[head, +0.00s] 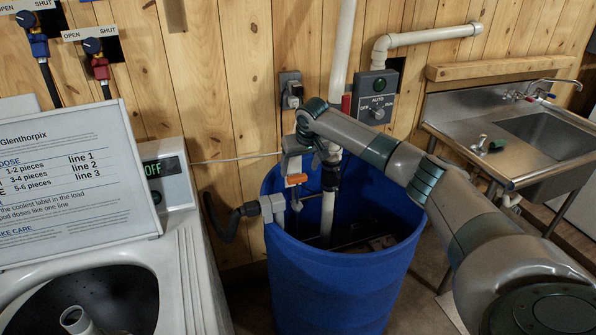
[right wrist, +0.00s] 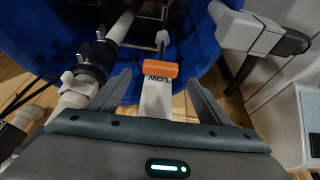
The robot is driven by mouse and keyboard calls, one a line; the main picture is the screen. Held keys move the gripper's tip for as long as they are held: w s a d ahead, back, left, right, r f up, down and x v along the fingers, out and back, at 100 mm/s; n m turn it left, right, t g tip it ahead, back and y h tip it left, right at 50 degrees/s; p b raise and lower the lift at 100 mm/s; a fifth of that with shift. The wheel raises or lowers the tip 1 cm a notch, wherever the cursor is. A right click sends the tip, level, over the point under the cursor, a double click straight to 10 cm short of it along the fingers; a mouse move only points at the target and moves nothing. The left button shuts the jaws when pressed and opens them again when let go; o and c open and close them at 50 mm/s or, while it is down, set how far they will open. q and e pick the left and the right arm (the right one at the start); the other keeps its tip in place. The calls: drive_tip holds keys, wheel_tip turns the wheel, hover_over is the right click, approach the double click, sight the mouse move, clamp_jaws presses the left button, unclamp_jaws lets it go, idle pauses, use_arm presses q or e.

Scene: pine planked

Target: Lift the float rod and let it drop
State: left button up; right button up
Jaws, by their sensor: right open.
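The float rod's orange piece (head: 296,179) shows above the blue barrel near its left rim. In the right wrist view the orange piece (right wrist: 160,70) sits above a pale strip marked LOW (right wrist: 158,97). My right gripper (right wrist: 157,78) is open, with one finger on each side of the strip and the orange piece near its fingertips. In the head view the right gripper (head: 294,166) hangs from my bent arm, partly hidden, just above the orange piece. The rod's lower part is mostly hidden. My left gripper is not in view.
The blue barrel (head: 335,295) holds a white pipe with a black coupling (head: 331,178) close to the gripper. A grey fitting (head: 272,208) clamps on the left rim. A washer with a sign (head: 75,185) stands left. A steel sink (head: 535,135) stands right.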

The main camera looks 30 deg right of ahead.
sight(297, 177)
drive_tip(key=shift+p+x, duration=0.35)
drive_tip(key=shift+x, duration=1.9)
drive_tip(key=shift+c, duration=0.4)
